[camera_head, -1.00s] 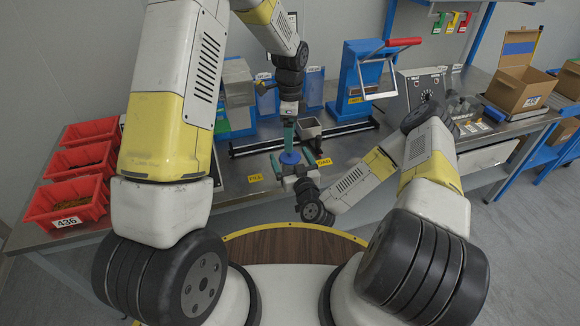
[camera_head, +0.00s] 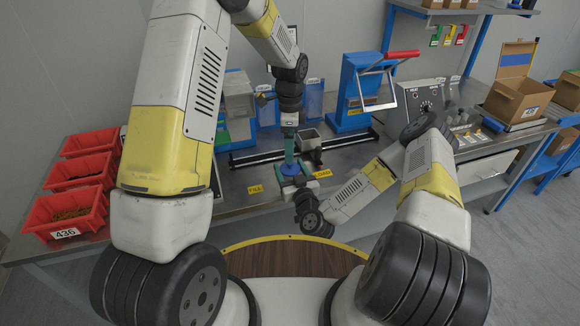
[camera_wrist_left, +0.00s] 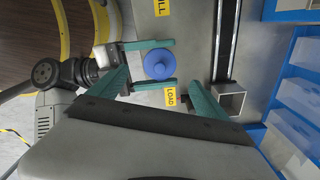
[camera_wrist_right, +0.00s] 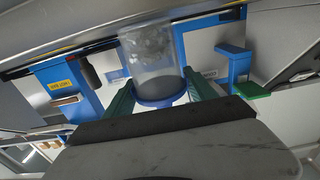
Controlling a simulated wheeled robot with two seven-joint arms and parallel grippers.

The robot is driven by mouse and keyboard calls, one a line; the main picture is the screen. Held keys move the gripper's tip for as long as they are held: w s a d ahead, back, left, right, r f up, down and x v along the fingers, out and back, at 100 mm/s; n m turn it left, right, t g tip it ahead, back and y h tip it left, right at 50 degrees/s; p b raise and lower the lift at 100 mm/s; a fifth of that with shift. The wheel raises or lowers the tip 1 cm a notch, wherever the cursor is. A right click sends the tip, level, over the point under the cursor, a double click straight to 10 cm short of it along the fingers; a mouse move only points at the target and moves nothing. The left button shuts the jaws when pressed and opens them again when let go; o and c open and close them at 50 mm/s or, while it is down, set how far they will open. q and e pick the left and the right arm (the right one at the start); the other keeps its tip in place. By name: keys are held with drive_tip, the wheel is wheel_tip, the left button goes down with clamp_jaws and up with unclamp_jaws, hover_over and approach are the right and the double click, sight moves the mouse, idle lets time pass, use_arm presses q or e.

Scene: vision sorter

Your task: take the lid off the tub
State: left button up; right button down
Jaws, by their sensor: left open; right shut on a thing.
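The tub (camera_wrist_right: 155,60) is a clear cylinder with a blue rim in the right wrist view. Its round blue lid (camera_wrist_left: 158,64) with a raised knob shows from above in the left wrist view. The lid is on the tub and also shows in the head view (camera_head: 291,170). My right gripper (camera_head: 291,183) is shut on the tub, its teal fingers on either side of it. My left gripper (camera_wrist_left: 160,77) is open and points down over the lid; the knob is not between its fingertips as far as I can tell.
A small open grey box (camera_head: 308,140) stands just behind on the bench. A blue press (camera_head: 350,95) stands at the back. Red bins (camera_head: 66,212) line the left. Yellow FILL (camera_head: 255,189) and LOAD (camera_head: 322,174) labels flank the tub.

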sight(290, 167)
use_arm(q)
wheel_tip(290, 167, up, 4)
drive_tip(key=n, duration=0.7)
wheel_tip(290, 167, down, 11)
drive_tip(key=shift+f, duration=0.2)
drive_tip(key=c, duration=1.7)
drive_tip(key=shift+r, duration=0.1)
drive_tip(key=shift+r, duration=0.1)
